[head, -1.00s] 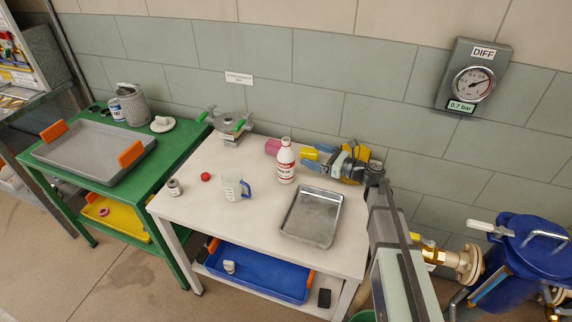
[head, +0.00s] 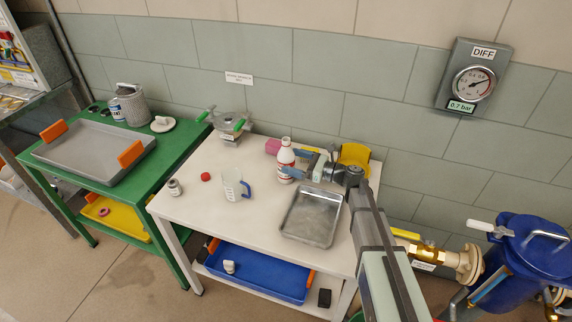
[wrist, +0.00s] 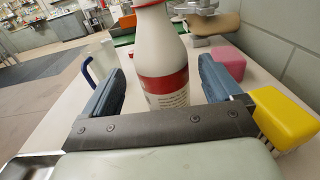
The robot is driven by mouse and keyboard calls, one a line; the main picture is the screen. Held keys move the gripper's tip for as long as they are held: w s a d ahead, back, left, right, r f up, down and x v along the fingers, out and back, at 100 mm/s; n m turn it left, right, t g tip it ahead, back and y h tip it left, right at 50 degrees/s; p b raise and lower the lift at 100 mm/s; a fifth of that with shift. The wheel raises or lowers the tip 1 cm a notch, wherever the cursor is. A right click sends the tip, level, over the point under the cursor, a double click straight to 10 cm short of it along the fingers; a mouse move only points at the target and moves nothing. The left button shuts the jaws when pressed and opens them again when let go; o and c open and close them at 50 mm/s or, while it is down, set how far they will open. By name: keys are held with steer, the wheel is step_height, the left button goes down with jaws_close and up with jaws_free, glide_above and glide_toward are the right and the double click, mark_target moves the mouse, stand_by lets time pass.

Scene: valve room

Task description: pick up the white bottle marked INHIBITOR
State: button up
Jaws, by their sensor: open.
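The white bottle (head: 286,155) with a red label stands upright on the white table, left of my arm. In the wrist view the bottle (wrist: 158,50) fills the middle, its top cut off; the label print is too small to read. My gripper (head: 291,168) is open at the bottle. In the wrist view its two blue fingers (wrist: 158,84) lie one on each side of the bottle, with a gap visible at the right finger. Whether the left finger touches the bottle, I cannot tell.
A clear jug with a blue handle (head: 232,185) stands just left of the bottle. A metal tray (head: 311,217) lies in front. A pink block (wrist: 229,62) and a yellow-topped brush (wrist: 281,117) are close to the right finger. A red cap (head: 206,177) lies further left.

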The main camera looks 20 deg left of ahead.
mark_target(281, 156)
steer(key=shift+w+a+r, duration=0.1)
steer(key=shift+w+a, duration=0.05)
steer(key=shift+a, duration=1.15)
steer(key=shift+w+a+r, duration=0.1)
steer(key=shift+a, duration=1.2)
steer(key=shift+c, duration=0.4)
steer(key=c, duration=1.1)
steer(key=shift+r, duration=0.15)
